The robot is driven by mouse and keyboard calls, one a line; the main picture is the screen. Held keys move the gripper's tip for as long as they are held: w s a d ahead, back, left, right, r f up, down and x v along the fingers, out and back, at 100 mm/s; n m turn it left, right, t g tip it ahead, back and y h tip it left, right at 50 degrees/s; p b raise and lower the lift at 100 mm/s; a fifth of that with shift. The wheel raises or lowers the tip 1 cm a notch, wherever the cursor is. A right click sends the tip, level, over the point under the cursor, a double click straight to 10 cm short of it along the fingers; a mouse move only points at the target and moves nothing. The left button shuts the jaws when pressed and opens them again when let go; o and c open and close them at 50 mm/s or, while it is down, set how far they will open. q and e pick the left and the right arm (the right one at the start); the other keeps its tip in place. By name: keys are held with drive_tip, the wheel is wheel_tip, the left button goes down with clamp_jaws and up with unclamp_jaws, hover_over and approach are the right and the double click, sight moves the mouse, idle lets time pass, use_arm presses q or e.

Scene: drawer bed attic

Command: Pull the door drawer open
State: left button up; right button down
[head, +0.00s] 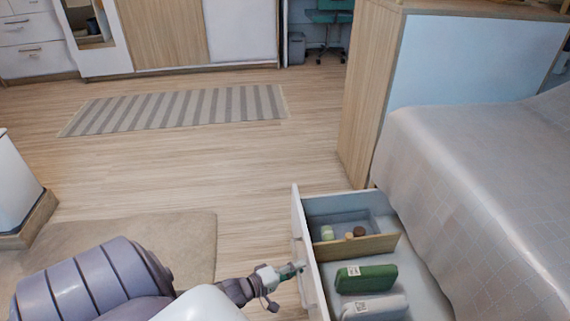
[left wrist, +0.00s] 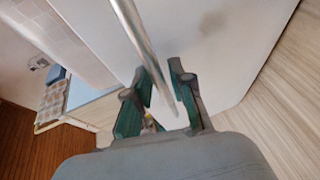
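The drawer (head: 305,243) under the bed stands pulled out, its white front facing left and its inside showing. My left gripper (head: 291,271) is at the outer side of the drawer front in the head view. In the left wrist view, the drawer's metal bar handle (left wrist: 133,32) runs between the fingers of my left gripper (left wrist: 158,72). The fingers stand apart with a gap beside the bar, so they are around it, not clearly clamped. Whether one finger touches the bar is hard to tell. My right gripper is not in view.
The drawer holds a green case (head: 366,278), a pale case (head: 375,307) and small items in a grey compartment. The bed (head: 480,180) is at the right. A beige rug (head: 180,240) and a striped rug (head: 185,108) lie on the floor. Bare floor left of the drawer is clear.

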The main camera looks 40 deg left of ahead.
use_arm(q)
drive_tip(key=v, duration=1.1)
drive_tip(key=shift+s, duration=0.35)
drive_tip(key=shift+a, duration=0.1)
